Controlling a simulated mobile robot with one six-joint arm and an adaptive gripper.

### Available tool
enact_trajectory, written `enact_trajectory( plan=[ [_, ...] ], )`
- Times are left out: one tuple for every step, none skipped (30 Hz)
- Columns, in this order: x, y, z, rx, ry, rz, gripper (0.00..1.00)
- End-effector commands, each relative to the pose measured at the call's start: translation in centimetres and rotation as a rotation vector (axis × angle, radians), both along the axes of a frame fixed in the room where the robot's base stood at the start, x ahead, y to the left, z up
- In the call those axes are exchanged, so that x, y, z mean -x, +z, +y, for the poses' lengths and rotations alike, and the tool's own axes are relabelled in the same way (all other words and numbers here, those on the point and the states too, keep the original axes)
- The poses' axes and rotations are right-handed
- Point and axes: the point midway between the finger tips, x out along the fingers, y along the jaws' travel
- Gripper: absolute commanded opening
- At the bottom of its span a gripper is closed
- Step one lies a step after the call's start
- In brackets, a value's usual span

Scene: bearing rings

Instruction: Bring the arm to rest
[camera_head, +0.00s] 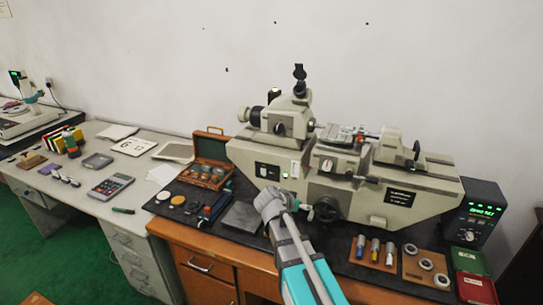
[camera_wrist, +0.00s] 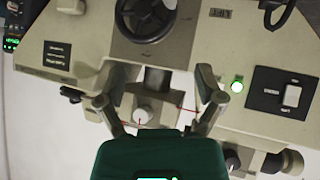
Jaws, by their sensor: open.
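My arm (camera_head: 290,252) reaches up from the bottom of the head view to the front of the large beige measuring machine (camera_head: 410,201). My gripper (camera_wrist: 160,108) is open in the wrist view, its two fingers apart with nothing held between them. In the head view the fingertips are hard to make out.
Bearing rings (camera_head: 425,264) lie on a brown board at right, beside a board of coloured pins (camera_head: 375,251). A grey plate (camera_head: 241,217) and wooden case (camera_head: 207,172) lie left of my arm.

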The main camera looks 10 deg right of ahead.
Motion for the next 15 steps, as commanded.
enact_trajectory(
  plan=[
    [0.1,-0.1,0.0,-0.002,0.000,0.005,0.87],
    [0.2,-0.1,-0.1,-0.004,0.001,0.011,0.87],
    [0.5,-0.3,-0.1,-0.008,0.004,0.022,0.87],
    [0.7,-0.4,-0.2,-0.012,0.004,0.032,0.87],
    [1.0,-0.6,-0.3,-0.017,0.007,0.046,0.87],
    [1.4,-0.9,-0.4,-0.025,0.011,0.069,0.87],
    [1.9,-1.2,-0.5,-0.034,0.015,0.090,0.87],
    [2.3,-1.4,-0.5,-0.043,0.020,0.112,0.87],
    [3.0,-1.9,-0.7,-0.058,0.029,0.149,0.87],
    [3.6,-2.3,-0.8,-0.072,0.037,0.178,0.87],
    [4.3,-2.6,-0.8,-0.087,0.048,0.211,0.87],
    [5.2,-3.2,-0.8,-0.109,0.066,0.256,0.87],
    [6.0,-3.6,-0.8,-0.127,0.081,0.293,0.87],
    [6.7,-4.0,-0.8,-0.148,0.099,0.329,0.87],
    [7.8,-4.5,-0.7,-0.179,0.126,0.380,0.87]
  ],
)
